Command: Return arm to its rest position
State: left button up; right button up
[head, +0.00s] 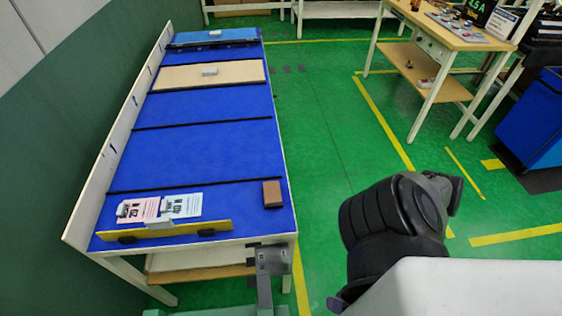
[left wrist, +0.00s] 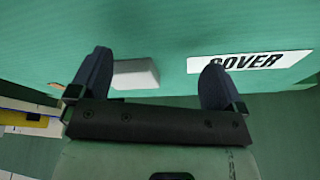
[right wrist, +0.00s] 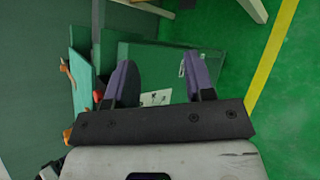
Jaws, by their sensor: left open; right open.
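My right arm (head: 395,225) comes in at the lower right of the head view, over the floor to the right of the blue workbench (head: 205,155). Its fingers are hard to make out there. In the right wrist view my right gripper (right wrist: 158,60) is open, with nothing held between its fingers. My left gripper (left wrist: 155,60) is open in the left wrist view, facing a green surface (left wrist: 180,30). A small white block (left wrist: 135,74) shows between its fingers, not gripped. The left gripper is not seen in the head view.
The bench holds a tan board (head: 210,75), a brown block (head: 272,194), a pink card (head: 138,209), a white card (head: 182,206) and a yellow strip (head: 170,233). Green boxes (right wrist: 150,72) lie beyond the right gripper. A wooden table (head: 445,30) and blue cabinet (head: 535,120) stand right.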

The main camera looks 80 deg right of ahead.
pick_arm(q)
jog(key=shift+d+r, duration=0.1)
jog(key=shift+r, duration=0.15)
jog(key=shift+r+p, duration=0.15)
jog(key=shift+p, duration=0.25)
jog(key=shift+a+r+p, duration=0.2)
jog(key=shift+r+p, duration=0.45)
pick_arm(e)
jog(key=w+r+m+g+y, duration=0.1)
jog(key=w+r+m+g, duration=0.1)
jog(key=w+m, duration=0.4)
jog(key=w+a+r+m+g+y, duration=0.1)
jog(key=w+r+m+g+y, duration=0.1)
jog(key=w+m, duration=0.5)
jog(key=w+a+r+m+g+y, duration=0.1)
jog(key=w+r+m+g+y, duration=0.1)
jog(key=w+m, duration=0.4)
jog(key=shift+w+r+m+g, duration=0.3)
jog(key=shift+w+r+g, duration=0.35)
jog(key=shift+w, duration=0.2)
pick_arm(q)
notch_tip(320, 180, up, 38)
jog(key=p, duration=3.7)
jog(key=shift+p, duration=0.4)
pick_arm(e)
notch_tip(320, 180, up, 38)
